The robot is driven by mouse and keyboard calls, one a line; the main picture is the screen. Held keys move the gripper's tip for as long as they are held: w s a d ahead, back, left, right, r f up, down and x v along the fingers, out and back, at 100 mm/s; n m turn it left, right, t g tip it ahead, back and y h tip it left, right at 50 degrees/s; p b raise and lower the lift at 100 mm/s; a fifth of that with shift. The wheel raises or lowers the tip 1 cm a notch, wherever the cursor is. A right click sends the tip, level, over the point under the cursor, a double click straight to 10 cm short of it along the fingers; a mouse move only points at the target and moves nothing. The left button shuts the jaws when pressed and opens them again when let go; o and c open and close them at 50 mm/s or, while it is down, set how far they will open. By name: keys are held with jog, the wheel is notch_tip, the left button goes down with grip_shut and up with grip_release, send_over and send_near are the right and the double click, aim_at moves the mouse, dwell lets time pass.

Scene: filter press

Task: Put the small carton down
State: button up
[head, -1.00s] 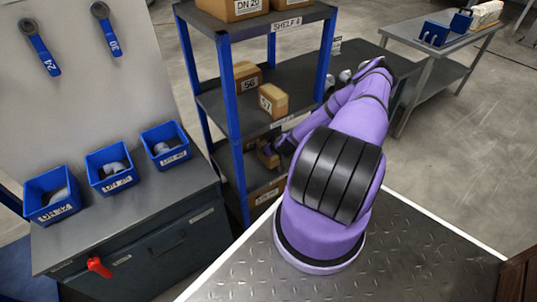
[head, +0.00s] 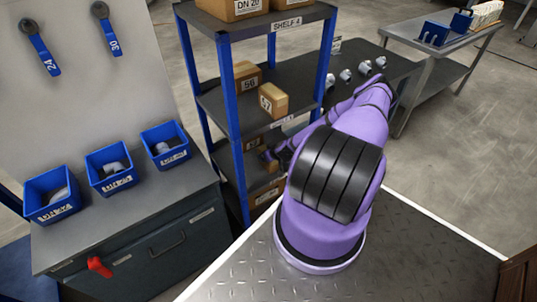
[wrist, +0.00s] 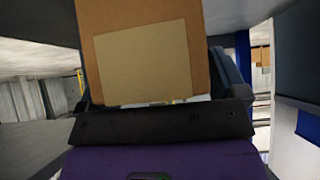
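The small carton (wrist: 145,55) is brown with a paler blank panel and fills the upper middle of the wrist view, between the dark fingers of my gripper (wrist: 155,100). My gripper looks shut on it. In the head view my gripper (head: 275,158) reaches into the blue-posted shelf rack, below the middle board. A brown carton (head: 268,166) shows partly at its tip. My arm and the rack hide much of this, and I cannot tell whether the carton touches the board under it.
Another carton (head: 254,143) stands close by on the lower level. Cartons marked 56 (head: 247,80) and 57 (head: 273,101) stand on the middle board (head: 220,104). A blue rack post (head: 230,90) is near. Blue bins (head: 110,166) stand on the left cabinet.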

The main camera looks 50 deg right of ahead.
jog(key=shift+s+r, duration=0.35)
jog(key=shift+r, duration=0.15)
jog(key=v, duration=1.1)
